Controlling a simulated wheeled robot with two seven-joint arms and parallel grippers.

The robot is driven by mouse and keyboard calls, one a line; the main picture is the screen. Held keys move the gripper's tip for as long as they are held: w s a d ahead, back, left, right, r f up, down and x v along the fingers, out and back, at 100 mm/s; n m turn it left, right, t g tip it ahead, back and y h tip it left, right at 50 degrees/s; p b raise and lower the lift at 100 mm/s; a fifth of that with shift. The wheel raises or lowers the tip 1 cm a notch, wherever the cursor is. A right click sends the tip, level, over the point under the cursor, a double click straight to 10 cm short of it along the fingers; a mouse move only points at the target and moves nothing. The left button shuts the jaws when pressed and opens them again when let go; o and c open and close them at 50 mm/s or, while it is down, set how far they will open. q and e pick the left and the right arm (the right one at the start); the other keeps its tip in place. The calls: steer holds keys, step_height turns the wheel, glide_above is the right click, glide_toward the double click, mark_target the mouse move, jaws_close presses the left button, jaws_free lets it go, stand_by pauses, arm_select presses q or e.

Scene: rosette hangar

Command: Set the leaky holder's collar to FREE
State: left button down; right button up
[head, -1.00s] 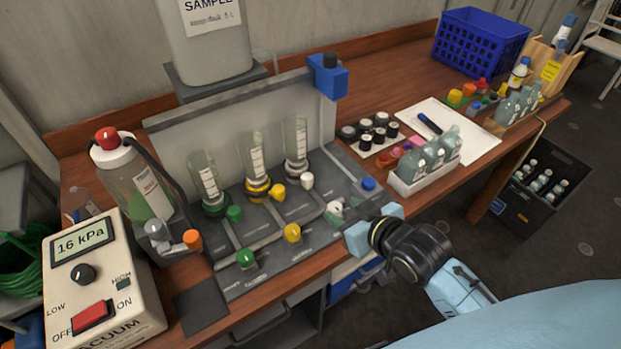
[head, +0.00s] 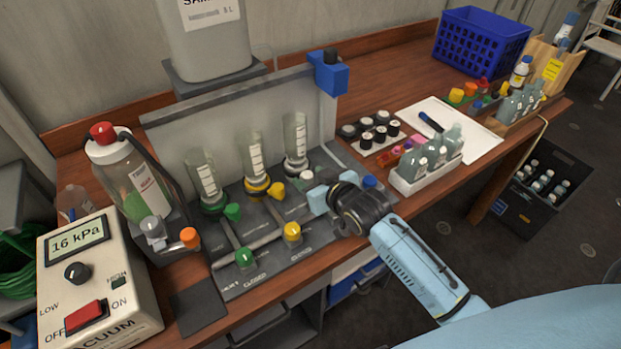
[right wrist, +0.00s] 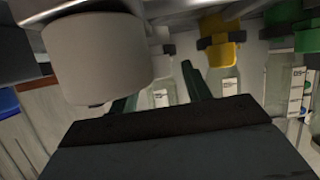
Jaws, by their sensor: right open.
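Three clear holders stand on a grey manifold (head: 225,284): one with a green collar (head: 213,207), one with a yellow collar (head: 257,186) and a right one (head: 295,143) beside a white knob (head: 306,176). Which one leaks I cannot tell. Green (head: 244,257) and yellow (head: 292,233) front knobs show; the white front knob is hidden behind my right gripper (head: 317,190). That gripper is open over the manifold's right side, seemingly empty. In the right wrist view a large pale cylinder (right wrist: 100,55) is very close, beside the fingers, and a yellow knob (right wrist: 222,42) lies beyond. Collar settings are unreadable.
A vacuum box (head: 100,285) reading 16 kPa and a capped bottle (head: 132,180) stand left. A blue block (head: 330,72) tops the manifold's back panel. A white bottle tray (head: 428,175) and black caps lie right of my gripper.

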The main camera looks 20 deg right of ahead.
steer(key=shift+w+a+f, duration=0.1)
steer(key=shift+w, duration=0.2)
steer(key=shift+c, duration=0.2)
jaws_close()
steer(key=shift+a, duration=0.1)
